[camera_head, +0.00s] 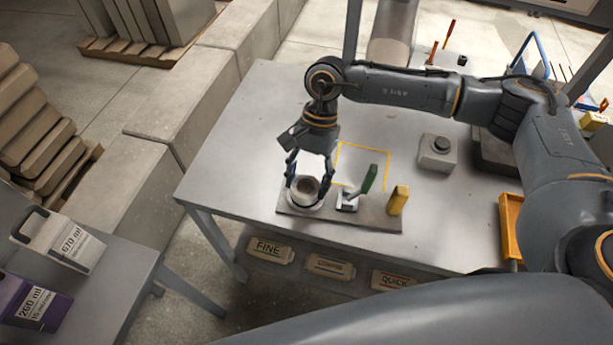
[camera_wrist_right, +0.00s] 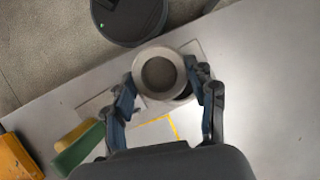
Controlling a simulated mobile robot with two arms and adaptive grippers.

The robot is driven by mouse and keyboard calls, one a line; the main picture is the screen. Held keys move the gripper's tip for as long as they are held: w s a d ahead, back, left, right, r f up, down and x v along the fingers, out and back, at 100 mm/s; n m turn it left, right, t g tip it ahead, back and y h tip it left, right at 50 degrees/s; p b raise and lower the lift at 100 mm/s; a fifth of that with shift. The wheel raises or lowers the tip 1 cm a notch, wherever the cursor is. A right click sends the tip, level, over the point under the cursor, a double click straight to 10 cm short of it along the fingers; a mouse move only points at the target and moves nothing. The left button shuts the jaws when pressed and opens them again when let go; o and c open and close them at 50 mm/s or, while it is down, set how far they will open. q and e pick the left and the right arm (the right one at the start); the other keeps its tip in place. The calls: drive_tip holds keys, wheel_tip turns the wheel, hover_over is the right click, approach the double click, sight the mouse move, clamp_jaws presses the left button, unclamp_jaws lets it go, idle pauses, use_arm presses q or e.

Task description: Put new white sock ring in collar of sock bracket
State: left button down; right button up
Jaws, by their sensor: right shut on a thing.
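My right gripper (camera_head: 306,187) points down over the left end of a grey bracket plate (camera_head: 372,219) near the table's front edge. Its fingers are shut on a round, pale grey ring (camera_head: 304,199), one finger on each side. The ring also shows between the fingers (camera_wrist_right: 163,78) in the right wrist view, with a dark round opening. A pale round collar (camera_head: 294,208) on the plate lies under the ring. In the right wrist view the ring looks off-centre from the collar. The ring hides much of the collar, so I cannot tell whether they touch. My left gripper is not in view.
A green-handled lever (camera_head: 369,179) and a yellow block (camera_head: 398,200) stand on the plate, right of the ring. A yellow outline (camera_head: 375,150) marks the table behind. A grey button box (camera_head: 437,153) stands further right. Labelled packs (camera_head: 270,250) sit below the front edge.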

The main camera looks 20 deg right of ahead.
sight(307, 178)
drive_tip(key=w+f, duration=0.2)
drive_tip(key=f, duration=0.1)
drive_tip(key=shift+w+d+p, duration=0.25)
drive_tip(key=shift+d+p, duration=0.15)
drive_tip(key=shift+w+d+f, duration=0.15)
drive_tip(key=shift+w+f, duration=0.15)
drive_tip(key=shift+f, duration=0.15)
wheel_tip(307, 178, down, 3)
drive_tip(key=shift+r+p, duration=0.1)
drive_tip(key=shift+p, duration=0.45)
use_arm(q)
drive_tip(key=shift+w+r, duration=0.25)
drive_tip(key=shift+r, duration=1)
